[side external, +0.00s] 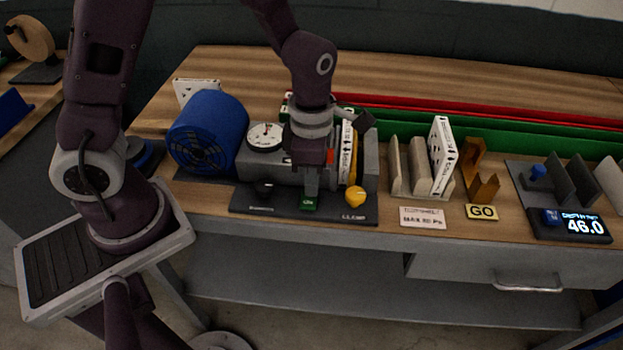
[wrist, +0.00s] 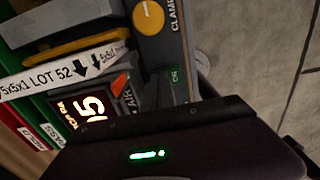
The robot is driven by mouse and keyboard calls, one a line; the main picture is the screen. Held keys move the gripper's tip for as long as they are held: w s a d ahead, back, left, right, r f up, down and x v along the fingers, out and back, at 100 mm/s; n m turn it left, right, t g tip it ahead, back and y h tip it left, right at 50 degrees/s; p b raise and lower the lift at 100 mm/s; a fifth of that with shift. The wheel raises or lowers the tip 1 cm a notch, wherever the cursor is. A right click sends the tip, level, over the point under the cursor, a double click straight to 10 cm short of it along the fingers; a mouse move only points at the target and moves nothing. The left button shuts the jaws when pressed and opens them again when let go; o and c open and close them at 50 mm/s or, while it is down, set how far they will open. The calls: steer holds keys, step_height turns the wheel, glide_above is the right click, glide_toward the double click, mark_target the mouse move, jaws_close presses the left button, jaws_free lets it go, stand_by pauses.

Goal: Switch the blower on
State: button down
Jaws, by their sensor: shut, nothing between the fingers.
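The blue blower (side external: 208,130) stands at the left end of the grey test fixture (side external: 370,172). A green switch (side external: 308,204) with light lettering sits on the fixture's dark front strip; it also shows in the wrist view (wrist: 176,84). My gripper (side external: 311,192) is shut and empty, pointing down just over the green switch; whether it touches cannot be told. A black knob (side external: 262,188) is left of the switch and a yellow clamp knob (side external: 355,196) right. A round gauge (side external: 264,137) sits on the fixture.
Right of the fixture is a rack with a white boxed filter (side external: 443,157), an orange-brown holder (side external: 480,172) by a GO sign (side external: 481,212), and a depth display reading 46.0 (side external: 583,226). Red and green bins (side external: 470,132) run behind. An orange-lit display (wrist: 85,112) shows 15.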

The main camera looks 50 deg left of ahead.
steer(key=shift+a+f, duration=0.1)
steer(key=shift+f, duration=0.1)
steer(key=shift+s, duration=0.1)
steer(key=shift+s+d+r, duration=0.2)
steer(key=shift+s+d, duration=0.3)
steer(key=shift+d, duration=0.1)
step_height(320, 180, up, 14)
steer(key=w+a, duration=0.1)
stand_by(0.3)
